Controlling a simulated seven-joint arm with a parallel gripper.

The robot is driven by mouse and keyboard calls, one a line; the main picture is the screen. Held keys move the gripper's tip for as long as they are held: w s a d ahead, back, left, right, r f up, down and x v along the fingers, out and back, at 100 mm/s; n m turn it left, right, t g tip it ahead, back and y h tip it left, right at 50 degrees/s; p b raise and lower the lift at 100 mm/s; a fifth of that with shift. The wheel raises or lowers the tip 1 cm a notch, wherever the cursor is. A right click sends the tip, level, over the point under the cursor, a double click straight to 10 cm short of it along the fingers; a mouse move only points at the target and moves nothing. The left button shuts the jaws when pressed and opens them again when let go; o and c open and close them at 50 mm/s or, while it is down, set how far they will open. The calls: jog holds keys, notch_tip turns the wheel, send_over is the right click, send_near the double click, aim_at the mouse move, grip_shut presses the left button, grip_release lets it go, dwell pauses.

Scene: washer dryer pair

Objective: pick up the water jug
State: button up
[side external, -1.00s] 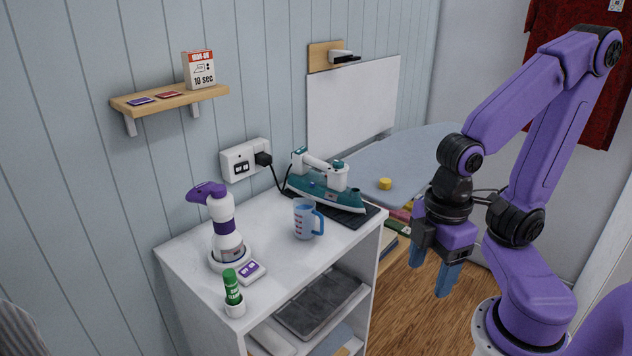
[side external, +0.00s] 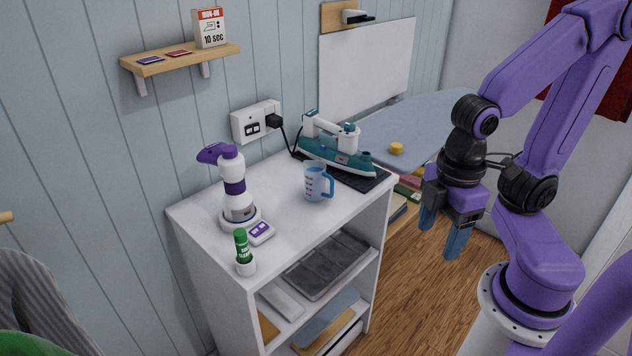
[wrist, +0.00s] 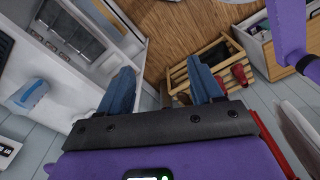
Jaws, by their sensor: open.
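The water jug (side external: 315,184) is a small clear bluish cup with red markings and a blue handle on its right. It stands upright on the white cabinet top (side external: 290,215), in front of the iron. My gripper (side external: 441,236) is open and empty, with blue fingers pointing down. In the side view it hangs to the right of the jug, beyond the cabinet's right edge and apart from it.
A teal and white iron (side external: 335,148) rests on a dark pad behind the jug. An ironing board (side external: 425,125) lies behind. A wooden crate (wrist: 181,80) sits below.

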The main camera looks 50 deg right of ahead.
jog(key=o, duration=0.5)
